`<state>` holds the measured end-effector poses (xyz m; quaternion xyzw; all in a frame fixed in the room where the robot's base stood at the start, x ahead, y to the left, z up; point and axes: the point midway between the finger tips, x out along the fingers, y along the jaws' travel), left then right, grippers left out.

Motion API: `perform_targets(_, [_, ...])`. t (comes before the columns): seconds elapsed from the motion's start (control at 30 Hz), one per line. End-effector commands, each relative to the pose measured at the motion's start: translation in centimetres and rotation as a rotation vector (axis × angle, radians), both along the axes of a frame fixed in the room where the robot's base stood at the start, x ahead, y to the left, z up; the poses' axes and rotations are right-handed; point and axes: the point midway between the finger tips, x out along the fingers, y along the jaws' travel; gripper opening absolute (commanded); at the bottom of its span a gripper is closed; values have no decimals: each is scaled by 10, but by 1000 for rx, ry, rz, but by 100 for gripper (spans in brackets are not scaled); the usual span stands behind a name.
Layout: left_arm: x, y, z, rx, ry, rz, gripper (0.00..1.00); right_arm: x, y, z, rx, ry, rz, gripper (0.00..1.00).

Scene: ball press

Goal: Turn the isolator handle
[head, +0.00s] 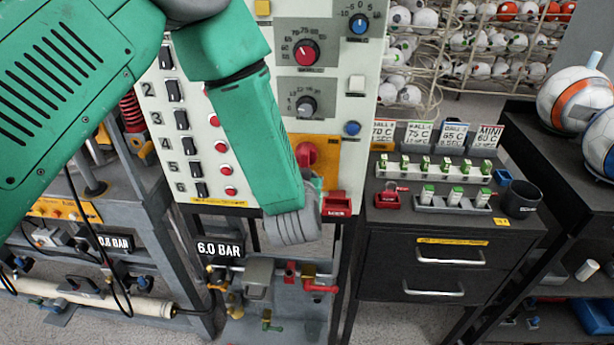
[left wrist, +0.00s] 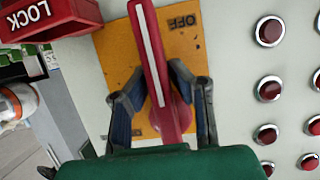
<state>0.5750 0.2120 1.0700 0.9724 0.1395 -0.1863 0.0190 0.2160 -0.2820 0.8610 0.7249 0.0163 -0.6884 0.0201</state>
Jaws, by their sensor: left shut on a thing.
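The isolator handle is a red lever with a white stripe, on a yellow plate (left wrist: 115,62). In the left wrist view the handle (left wrist: 150,45) runs up the picture, a little tilted, left of the OFF mark (left wrist: 183,21). My left gripper (left wrist: 158,72) has one dark finger on each side of the handle and is shut on it. In the head view the red handle (head: 306,153) shows at the panel's lower right, partly hidden by my green forearm and wrist. The fingers there are mostly hidden. My right gripper is not in view.
A red LOCK box (head: 337,205) sits just below the yellow plate; it also shows in the left wrist view (left wrist: 38,20). Red buttons (head: 221,147) and black switches line the panel. A dark cabinet (head: 425,262) with labelled cards stands to the right.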

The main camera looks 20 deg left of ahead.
Motion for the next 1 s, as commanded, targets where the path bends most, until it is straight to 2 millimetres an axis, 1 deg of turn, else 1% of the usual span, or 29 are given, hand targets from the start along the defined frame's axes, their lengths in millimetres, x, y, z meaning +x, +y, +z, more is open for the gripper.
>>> perform_targets(0.03, [-8, -2, -12, -3, 34, -5, 0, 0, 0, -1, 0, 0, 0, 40])
perform_targets(0.23, [-8, -2, -12, -5, 34, -4, 0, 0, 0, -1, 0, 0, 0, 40])
perform_targets(0.27, [-8, -1, -12, -5, 33, -4, 26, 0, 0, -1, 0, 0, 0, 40])
perform_targets(0.3, [-7, -1, -12, -4, 32, -4, 36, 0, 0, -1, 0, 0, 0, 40])
perform_targets(0.57, [-6, -1, -7, -4, 21, -3, 36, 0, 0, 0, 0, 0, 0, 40])
perform_targets(0.67, [-8, -2, -5, -4, 19, -4, 36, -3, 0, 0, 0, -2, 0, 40])
perform_targets(0.77, [-17, -5, -1, -3, 20, -5, 36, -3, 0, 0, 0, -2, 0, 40])
perform_targets(0.83, [-28, -8, 4, -3, 20, -5, 36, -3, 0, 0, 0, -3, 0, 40])
perform_targets(1.0, [-61, -18, 17, -2, 21, -6, 36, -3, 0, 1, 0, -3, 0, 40])
